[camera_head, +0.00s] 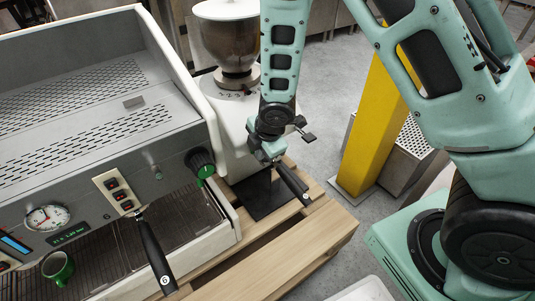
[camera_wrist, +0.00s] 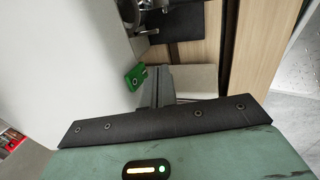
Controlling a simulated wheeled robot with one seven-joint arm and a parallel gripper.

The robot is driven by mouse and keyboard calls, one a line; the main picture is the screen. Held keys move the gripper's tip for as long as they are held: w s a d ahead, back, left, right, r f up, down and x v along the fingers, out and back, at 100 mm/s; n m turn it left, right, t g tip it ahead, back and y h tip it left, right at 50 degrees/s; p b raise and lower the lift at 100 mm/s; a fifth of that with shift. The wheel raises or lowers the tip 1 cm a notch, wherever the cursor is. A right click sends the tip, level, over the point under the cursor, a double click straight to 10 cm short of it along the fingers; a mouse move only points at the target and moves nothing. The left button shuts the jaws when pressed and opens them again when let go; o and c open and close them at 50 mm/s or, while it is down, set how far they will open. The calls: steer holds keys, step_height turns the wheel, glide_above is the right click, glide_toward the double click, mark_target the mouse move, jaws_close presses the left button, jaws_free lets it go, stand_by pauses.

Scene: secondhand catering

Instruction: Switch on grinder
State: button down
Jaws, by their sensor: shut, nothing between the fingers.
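The grinder (camera_head: 238,115) is a white machine with a round hopper, to the right of the espresso machine in the head view. In the wrist view its pale body (camera_wrist: 70,70) fills the left side. A small green switch-like part (camera_wrist: 134,77) juts from the body's edge. My gripper (camera_wrist: 158,88) is shut and empty, just right of the green part; I cannot tell whether they touch. In the head view my wrist hangs in front of the grinder and hides part of its front. The green part cannot be made out there.
The espresso machine (camera_head: 95,110) stands at left, with a black-handled portafilter (camera_head: 152,255) and a green cup (camera_head: 57,267). Another black handle (camera_head: 292,182) projects below my wrist. A black mat (camera_head: 262,195) lies on the wooden counter (camera_head: 305,245). A yellow post (camera_head: 380,115) stands at right.

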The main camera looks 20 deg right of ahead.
steer(key=shift+w, duration=0.4)
steer(key=shift+w+a+f+b, duration=0.1)
steer(key=shift+f+b, duration=0.1)
steer(key=shift+b, duration=0.4)
steer(key=shift+w+r+t+b, duration=0.15)
steer(key=shift+t+b, duration=0.15)
steer(key=shift+b, duration=0.3)
steer(key=shift+r, duration=0.1)
